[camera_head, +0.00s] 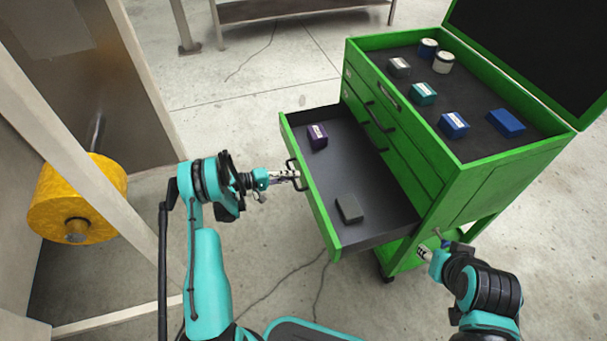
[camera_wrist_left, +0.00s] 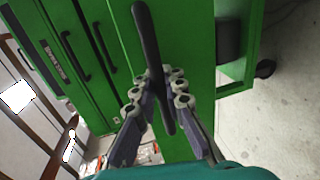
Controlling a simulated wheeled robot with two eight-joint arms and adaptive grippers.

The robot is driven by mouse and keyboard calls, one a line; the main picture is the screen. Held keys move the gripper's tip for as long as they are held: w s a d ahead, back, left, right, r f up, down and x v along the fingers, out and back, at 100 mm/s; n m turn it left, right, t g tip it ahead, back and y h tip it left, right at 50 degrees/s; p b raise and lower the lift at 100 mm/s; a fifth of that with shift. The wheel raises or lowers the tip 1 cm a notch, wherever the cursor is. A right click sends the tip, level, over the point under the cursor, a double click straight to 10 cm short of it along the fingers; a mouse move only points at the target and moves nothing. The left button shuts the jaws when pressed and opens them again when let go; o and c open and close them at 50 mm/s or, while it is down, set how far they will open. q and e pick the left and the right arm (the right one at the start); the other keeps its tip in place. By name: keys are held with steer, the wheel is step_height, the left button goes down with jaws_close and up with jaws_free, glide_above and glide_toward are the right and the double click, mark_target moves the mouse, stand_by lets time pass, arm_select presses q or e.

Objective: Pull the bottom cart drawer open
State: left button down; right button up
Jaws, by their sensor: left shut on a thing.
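The green cart (camera_head: 440,160) stands at the right with its bottom drawer (camera_head: 322,212) pulled well out toward the left. A purple box (camera_head: 317,136) and a dark grey block (camera_head: 349,208) lie inside the drawer. My left gripper (camera_head: 298,176) is at the drawer's front, shut on its black handle (camera_head: 293,172). The left wrist view shows the handle (camera_wrist_left: 148,50) passing between the fingers (camera_wrist_left: 160,90). My right gripper (camera_head: 424,252) is low in front of the cart's lower side; its fingers are too small to judge.
On the cart's top tray (camera_head: 480,140) lie several small boxes and cans, with a dark raised lid (camera_head: 545,45) behind. A yellow roll (camera_head: 76,198) on a pale frame stands at the left.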

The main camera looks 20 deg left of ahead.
arm_select(q)
steer(key=shift+s+a, duration=0.3)
steer(key=shift+a, duration=0.05)
steer(key=c, duration=1.6)
jaws_free()
steer(key=v, duration=1.2)
